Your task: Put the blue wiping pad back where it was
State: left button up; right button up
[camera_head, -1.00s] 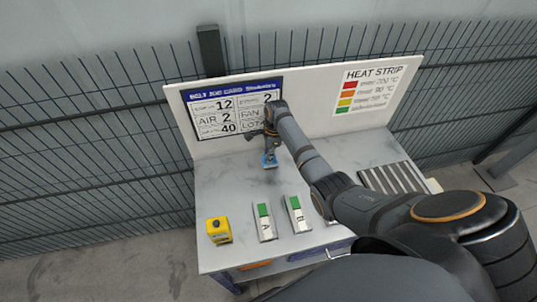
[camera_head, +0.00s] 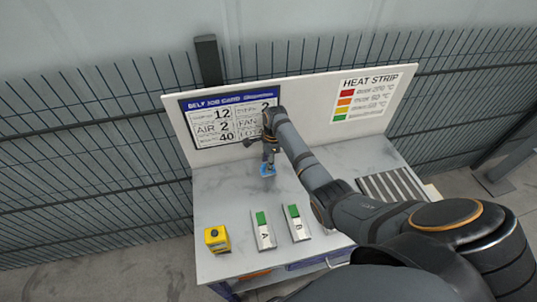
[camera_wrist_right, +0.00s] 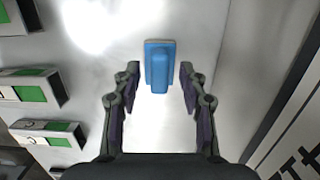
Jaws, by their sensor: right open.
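The blue wiping pad (camera_head: 268,171) is on the pale marbled table top, near the foot of the job card board. In the right wrist view the pad (camera_wrist_right: 159,69) is a flat blue plate with a raised blue grip along its middle. My right gripper (camera_head: 269,158) is just above the pad, pointing down. In the right wrist view its fingers (camera_wrist_right: 160,80) are open, one on each side of the pad's grip, with a gap on both sides. My left gripper is not in view.
A yellow box (camera_head: 217,238) with a dark button stands at the table's front left. A ribbed grey rack (camera_head: 385,188) is at the right. The white back board (camera_head: 305,108) rises behind the pad.

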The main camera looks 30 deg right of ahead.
notch_tip(320, 180, up, 11)
jog(key=d+b, duration=0.1)
jog(key=shift+s+d+f, duration=0.15)
jog(key=shift+s+f, duration=0.05)
